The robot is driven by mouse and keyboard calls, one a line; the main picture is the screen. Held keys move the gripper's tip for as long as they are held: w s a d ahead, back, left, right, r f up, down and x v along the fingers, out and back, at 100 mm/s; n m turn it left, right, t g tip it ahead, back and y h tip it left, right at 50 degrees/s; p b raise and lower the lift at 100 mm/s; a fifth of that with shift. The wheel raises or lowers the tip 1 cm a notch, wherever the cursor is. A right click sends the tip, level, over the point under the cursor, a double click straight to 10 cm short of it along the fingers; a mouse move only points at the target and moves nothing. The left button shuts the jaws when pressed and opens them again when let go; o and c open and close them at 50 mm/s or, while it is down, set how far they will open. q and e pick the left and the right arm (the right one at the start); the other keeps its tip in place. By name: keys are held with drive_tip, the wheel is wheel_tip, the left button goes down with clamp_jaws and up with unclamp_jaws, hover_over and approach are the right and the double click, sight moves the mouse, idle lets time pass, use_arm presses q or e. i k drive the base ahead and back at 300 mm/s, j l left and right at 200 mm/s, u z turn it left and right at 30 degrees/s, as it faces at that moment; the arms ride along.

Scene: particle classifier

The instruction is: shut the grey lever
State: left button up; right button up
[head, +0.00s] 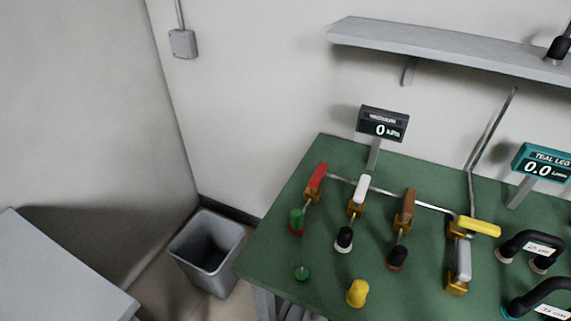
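The grey lever (463,258) sits on a brass valve body (456,289) near the right side of the green table, in the head view. It points away from the table's front edge, toward the yellow lever (481,227), which lies crosswise just behind it. Whether the grey lever lies along its pipe is hard to tell, as the pipe there is mostly hidden. Neither of my grippers shows in the head view.
The green table (273,256) also carries a red lever (318,177), a white lever (362,188) and a brown lever (409,204). A yellow cap (357,293) stands left of the grey lever. Black hoses (525,240) stand to its right. A grey bin (207,256) is on the floor.

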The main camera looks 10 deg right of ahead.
sight(463, 266)
drive_tip(key=z, duration=0.4)
drive_tip(key=l+z, duration=0.1)
drive_tip(key=z, duration=0.75)
drive_tip(key=l+z, duration=0.1)
drive_tip(key=z, duration=0.3)
drive_tip(key=k+j+u, duration=0.3)
drive_tip(key=u, duration=0.15)
